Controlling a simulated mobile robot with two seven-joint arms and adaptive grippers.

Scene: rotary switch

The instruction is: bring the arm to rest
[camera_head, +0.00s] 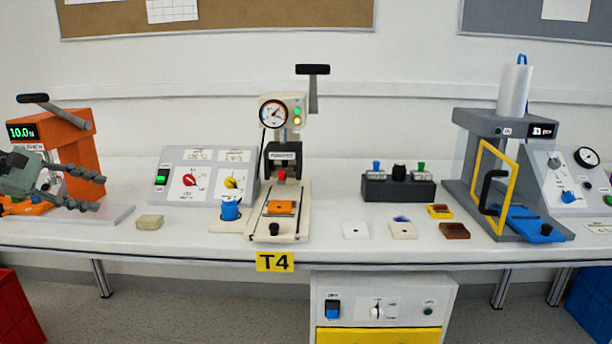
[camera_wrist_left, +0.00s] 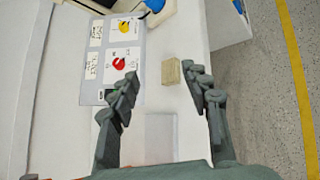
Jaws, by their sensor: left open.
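My left gripper (camera_head: 83,194) comes in from the left in the head view, above the left part of the bench. In the left wrist view my left gripper (camera_wrist_left: 170,90) has its two dark fingers spread wide with nothing held. Ahead of the fingers lies a beige block (camera_wrist_left: 173,72), apart from them; it also shows in the head view (camera_head: 149,222). A grey control panel (camera_head: 202,182) with a red rotary knob (camera_head: 189,181) and a yellow rotary knob (camera_head: 231,183) stands right of the gripper, not touched. My right gripper is not in view.
An orange press (camera_head: 75,150) stands behind the left gripper. A toggle press (camera_head: 284,115) is mid-bench, with a black block holding stamps (camera_head: 398,189) to its right. A grey frame with a yellow guard (camera_head: 493,180) is farther right. A drawer cabinet (camera_head: 382,305) is below the bench.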

